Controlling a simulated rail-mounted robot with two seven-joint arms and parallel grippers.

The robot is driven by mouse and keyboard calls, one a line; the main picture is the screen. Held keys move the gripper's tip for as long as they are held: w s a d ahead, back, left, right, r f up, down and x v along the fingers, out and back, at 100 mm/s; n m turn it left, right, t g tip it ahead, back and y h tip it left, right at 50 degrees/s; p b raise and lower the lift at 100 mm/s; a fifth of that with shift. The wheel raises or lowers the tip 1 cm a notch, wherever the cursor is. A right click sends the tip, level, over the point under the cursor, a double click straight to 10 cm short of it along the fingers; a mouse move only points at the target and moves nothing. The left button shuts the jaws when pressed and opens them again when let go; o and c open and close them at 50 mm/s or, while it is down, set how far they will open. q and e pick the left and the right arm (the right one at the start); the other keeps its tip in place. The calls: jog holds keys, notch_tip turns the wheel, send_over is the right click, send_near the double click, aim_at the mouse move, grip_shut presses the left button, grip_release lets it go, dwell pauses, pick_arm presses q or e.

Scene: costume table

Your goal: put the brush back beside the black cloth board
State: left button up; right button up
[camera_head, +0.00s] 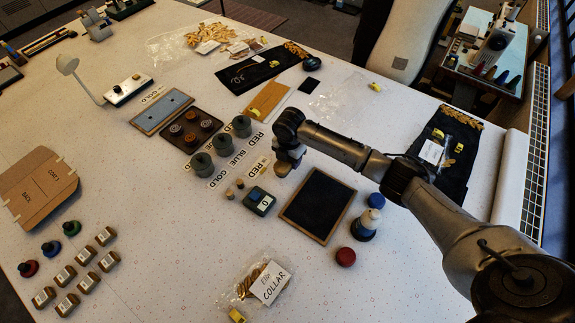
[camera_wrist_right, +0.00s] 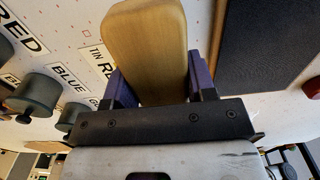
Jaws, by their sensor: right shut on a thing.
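The black cloth board (camera_head: 317,203) lies on the white table in a thin wooden frame, right of the middle. In the right wrist view its dark surface (camera_wrist_right: 268,40) fills the upper right. My right gripper (camera_head: 288,158) is just behind and left of the board. It is shut on the brush, whose pale wooden body (camera_wrist_right: 147,45) sits between the purple fingers (camera_wrist_right: 160,88). In the head view the brush is mostly hidden by the gripper. I cannot tell whether it touches the table. My left gripper is not in view.
Grey cups (camera_head: 202,164) and printed RED, BLUE and GOLD labels stand left of my gripper. A small dark box (camera_head: 259,201) lies left of the board. Table in front is partly clear.

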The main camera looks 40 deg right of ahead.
aim_at(288, 165)
jog(key=shift+w+a+f, duration=0.1)
jog(key=shift+w+f, duration=0.1)
jog(key=shift+w, duration=0.05)
jog(key=shift+f, duration=1.95)
jog(key=shift+f, duration=0.1)
jog(key=o, duration=0.9)
jog(key=shift+o, duration=0.2)
notch_tip(288, 165, up, 12)
jog(key=shift+r, duration=0.1)
